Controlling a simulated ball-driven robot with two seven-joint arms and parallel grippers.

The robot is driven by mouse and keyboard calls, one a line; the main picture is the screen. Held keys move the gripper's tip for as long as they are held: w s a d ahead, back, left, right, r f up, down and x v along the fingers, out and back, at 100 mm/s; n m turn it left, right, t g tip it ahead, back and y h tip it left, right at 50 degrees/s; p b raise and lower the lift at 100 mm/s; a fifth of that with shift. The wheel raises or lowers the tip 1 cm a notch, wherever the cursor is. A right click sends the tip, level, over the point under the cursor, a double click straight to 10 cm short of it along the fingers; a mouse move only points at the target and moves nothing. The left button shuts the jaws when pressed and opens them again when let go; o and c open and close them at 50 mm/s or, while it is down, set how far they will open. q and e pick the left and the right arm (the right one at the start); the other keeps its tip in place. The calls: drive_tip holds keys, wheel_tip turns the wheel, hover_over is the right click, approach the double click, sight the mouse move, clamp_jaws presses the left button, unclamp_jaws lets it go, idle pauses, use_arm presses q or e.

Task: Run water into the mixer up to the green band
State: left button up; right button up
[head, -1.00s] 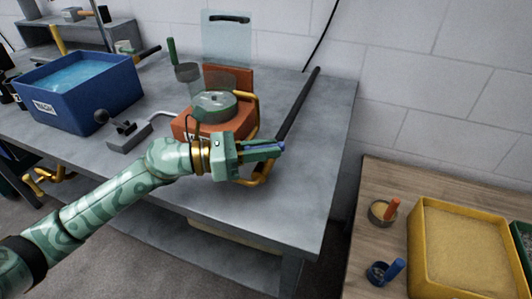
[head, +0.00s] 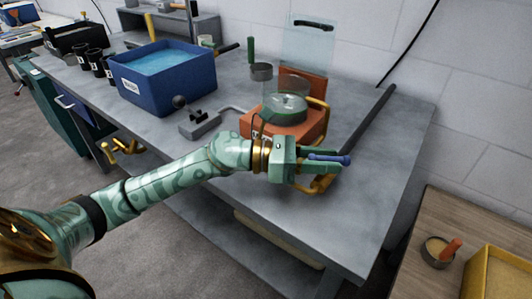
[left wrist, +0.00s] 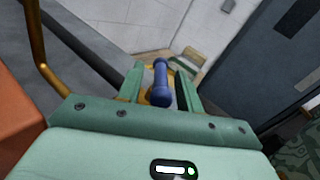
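The mixer (head: 292,123) has an orange base, a clear bowl and a yellow bar on its right side. My left gripper (head: 325,163) is in front of the mixer's right side. A blue handle (head: 338,159) lies between its fingers, also in the left wrist view (left wrist: 160,82); whether they grip it is unclear. My right gripper is not in view.
A black bar (head: 369,117) lies behind the gripper. A clear panel (head: 308,45) stands behind the mixer. Black cups (head: 96,62) stand left of the tub. At lower right, a wooden table holds an orange-handled cup (head: 437,252) and a yellow tray (head: 500,275). The grey table's front right is bare.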

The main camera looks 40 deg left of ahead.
use_arm(q)
drive_tip(key=v, duration=1.5)
drive_tip(key=shift+a+p, duration=0.2)
drive_tip(key=shift+p, duration=0.15)
idle(6.2)
